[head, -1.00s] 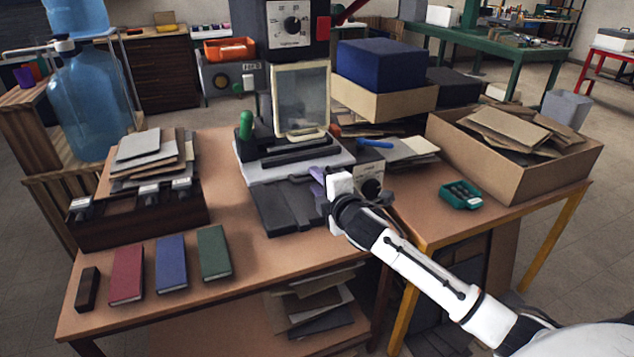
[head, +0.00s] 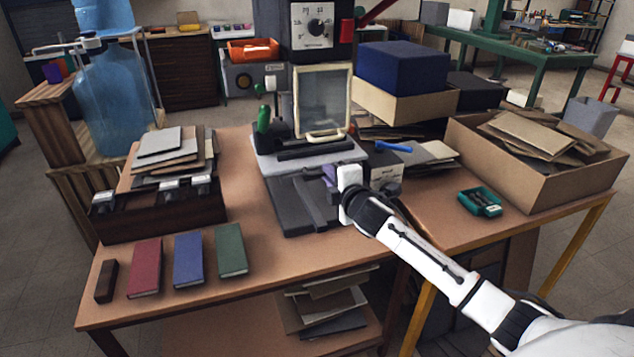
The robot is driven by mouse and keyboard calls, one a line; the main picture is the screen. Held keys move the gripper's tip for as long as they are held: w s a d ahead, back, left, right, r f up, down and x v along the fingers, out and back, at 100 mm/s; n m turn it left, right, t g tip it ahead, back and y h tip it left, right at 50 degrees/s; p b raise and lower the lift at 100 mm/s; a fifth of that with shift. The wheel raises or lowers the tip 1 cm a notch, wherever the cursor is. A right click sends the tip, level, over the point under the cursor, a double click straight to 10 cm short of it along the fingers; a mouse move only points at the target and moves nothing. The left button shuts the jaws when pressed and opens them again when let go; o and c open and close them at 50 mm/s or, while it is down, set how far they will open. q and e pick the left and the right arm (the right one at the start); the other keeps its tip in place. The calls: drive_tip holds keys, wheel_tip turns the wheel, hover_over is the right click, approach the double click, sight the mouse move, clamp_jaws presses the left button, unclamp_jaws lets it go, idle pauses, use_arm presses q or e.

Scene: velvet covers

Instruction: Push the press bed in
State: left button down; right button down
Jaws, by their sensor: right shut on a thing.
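The press (head: 318,30) stands at the back of the wooden table, with a pale framed window (head: 323,99) in front and a light grey base. The press bed (head: 293,208), a dark grey slab with a raised bar along it, sticks out from the base toward me. My right gripper (head: 331,178) is at the bed's right side, low over it. It is shut, apparently on a part of the bed; a purple piece shows at its tips and the exact contact is hidden by the white wrist. My left gripper is out of view.
Red (head: 145,268), blue (head: 188,259) and green (head: 231,250) covers lie at the front left, beside a small dark block (head: 106,281). A dark rack (head: 115,222) stands behind them. A cardboard box (head: 540,187) and teal tray (head: 480,202) are right. The table in front of the bed is clear.

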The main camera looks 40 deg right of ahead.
drive_tip(key=shift+w+d+r, duration=0.1)
drive_tip(key=shift+w+r, duration=0.05)
drive_tip(key=shift+w, duration=0.1)
drive_tip(key=c, duration=1.8)
unclamp_jaws()
drive_tip(key=shift+w, duration=0.1)
drive_tip(key=v, duration=1)
